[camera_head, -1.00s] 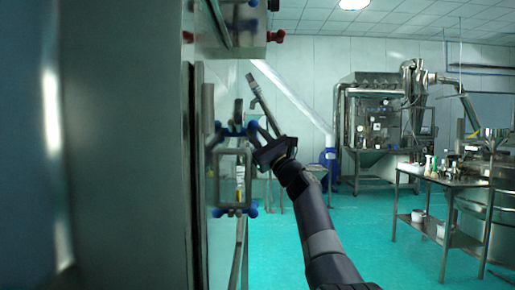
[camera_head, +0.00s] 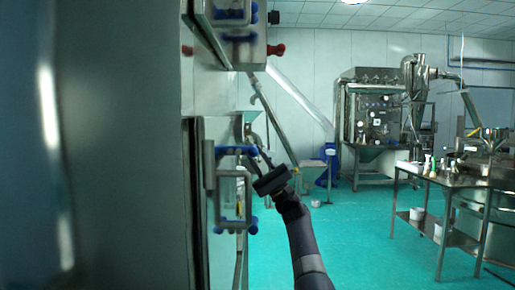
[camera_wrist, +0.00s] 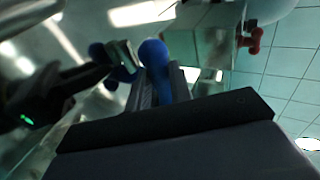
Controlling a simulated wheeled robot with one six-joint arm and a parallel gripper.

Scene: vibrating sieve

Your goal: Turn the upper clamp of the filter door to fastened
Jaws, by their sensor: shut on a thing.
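The upper clamp (camera_head: 238,150) of the filter door has blue knobs and sits at the top of a rectangular metal frame on the door's edge, left of centre in the head view. My gripper (camera_head: 258,158) reaches it from the right and below. In the wrist view, my gripper (camera_wrist: 160,88) is shut on a blue knob (camera_wrist: 153,54) of this clamp, with its rounded end showing beyond the fingers. Another blue knob (camera_wrist: 98,53) lies to its left. The clamp's exact angle is hard to tell.
A lower clamp (camera_head: 233,228) with blue knobs sits at the frame's bottom. A machine housing with a red knob (camera_head: 276,50) juts out above. A steel table (camera_head: 440,180) with bottles stands at the right. The green floor between is clear.

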